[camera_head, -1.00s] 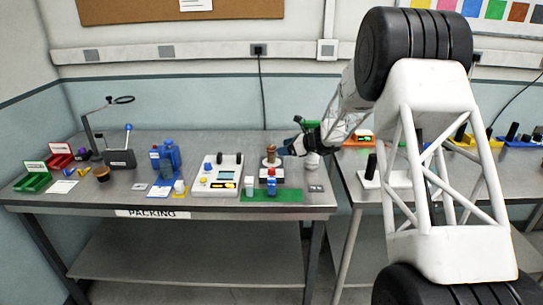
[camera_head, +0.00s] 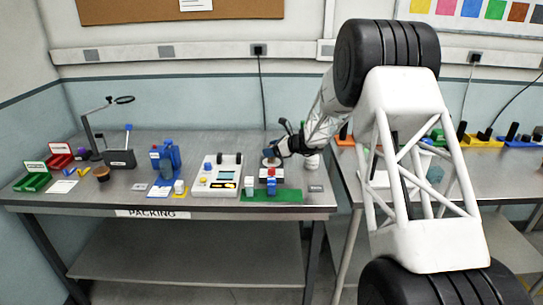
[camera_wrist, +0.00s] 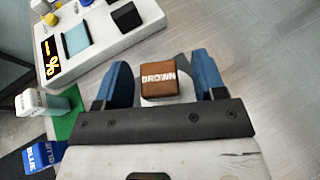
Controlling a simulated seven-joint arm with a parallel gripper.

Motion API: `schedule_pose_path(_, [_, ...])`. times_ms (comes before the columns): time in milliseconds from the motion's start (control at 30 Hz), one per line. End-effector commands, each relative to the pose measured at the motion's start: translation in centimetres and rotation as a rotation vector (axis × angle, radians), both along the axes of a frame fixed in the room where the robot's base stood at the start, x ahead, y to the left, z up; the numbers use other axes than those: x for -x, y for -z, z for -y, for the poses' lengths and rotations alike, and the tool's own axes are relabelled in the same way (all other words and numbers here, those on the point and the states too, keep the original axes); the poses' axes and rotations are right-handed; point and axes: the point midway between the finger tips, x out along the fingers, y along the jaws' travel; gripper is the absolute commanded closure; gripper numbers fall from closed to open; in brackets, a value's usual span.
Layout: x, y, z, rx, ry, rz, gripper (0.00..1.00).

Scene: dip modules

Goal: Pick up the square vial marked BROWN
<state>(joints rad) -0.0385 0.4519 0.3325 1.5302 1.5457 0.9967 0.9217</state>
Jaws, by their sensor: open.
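The square vial marked BROWN (camera_wrist: 158,79) shows its brown top with white letters in the wrist view. It sits between the two blue fingers of my gripper (camera_wrist: 161,65), which is open, with a visible gap beside each finger. A pale round surface shows around its lower edge. In the head view my gripper (camera_head: 273,154) is over the stand at the back of the packing table, and the brown vial is mostly hidden there.
A white device with a display (camera_wrist: 62,62) lies left of the gripper in the wrist view. A white-capped vial (camera_wrist: 36,103) and a vial marked BLUE (camera_wrist: 42,157) are closer at left. The green mat (camera_head: 290,196) lies in front. Bare metal table is at right.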

Motion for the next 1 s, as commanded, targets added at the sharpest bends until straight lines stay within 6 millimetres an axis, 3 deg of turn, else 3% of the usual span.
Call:
schedule_pose_path(300, [0.01,0.01,0.02,0.000,0.000,0.000,0.36])
schedule_pose_path(600, [0.01,0.01,0.02,0.000,0.000,0.000,0.82])
schedule_pose_path(700, [0.00,0.00,0.03,0.000,0.000,0.000,0.93])
schedule_pose_path(1000, [-0.01,-0.28,0.03,0.000,0.000,0.001,0.94])
